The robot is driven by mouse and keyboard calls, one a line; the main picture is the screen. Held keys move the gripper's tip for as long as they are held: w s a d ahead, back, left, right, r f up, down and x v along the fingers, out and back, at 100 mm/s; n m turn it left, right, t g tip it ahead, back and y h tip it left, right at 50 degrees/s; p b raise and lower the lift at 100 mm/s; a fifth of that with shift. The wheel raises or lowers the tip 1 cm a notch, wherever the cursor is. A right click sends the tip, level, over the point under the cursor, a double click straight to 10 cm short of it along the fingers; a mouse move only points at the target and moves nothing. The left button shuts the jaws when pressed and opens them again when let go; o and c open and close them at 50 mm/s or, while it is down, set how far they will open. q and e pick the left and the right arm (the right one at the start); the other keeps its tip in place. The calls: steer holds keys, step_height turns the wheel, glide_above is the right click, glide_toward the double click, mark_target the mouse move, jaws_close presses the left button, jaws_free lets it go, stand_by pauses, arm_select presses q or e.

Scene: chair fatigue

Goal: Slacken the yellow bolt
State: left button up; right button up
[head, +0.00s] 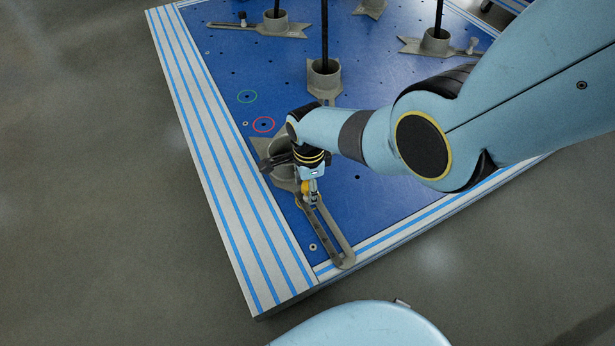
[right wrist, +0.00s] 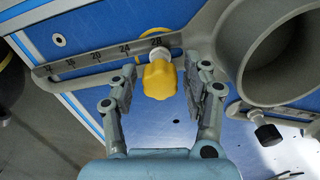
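The yellow bolt (right wrist: 160,79) has a faceted yellow head on a pale shank at the slot of a grey bracket. It also shows small in the head view (head: 305,187). My right gripper (right wrist: 163,85) is open, with one finger on each side of the bolt head. A narrow gap shows between the head and each finger, so they look apart. In the head view the right gripper (head: 312,194) is over the bracket near the platform's front corner, and my wrist partly hides it. My left gripper is not in view.
The slotted bracket carries a numbered scale (right wrist: 96,58) and a wide grey cup (right wrist: 282,55). A dark-headed bolt (right wrist: 268,134) is nearby. Other cups with black poles stand behind.

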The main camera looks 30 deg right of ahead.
jaws_close()
steer(key=n, duration=0.4)
steer(key=n, duration=0.4)
stand_by(0.4)
steer(key=n, duration=0.4)
steer(key=n, duration=0.4)
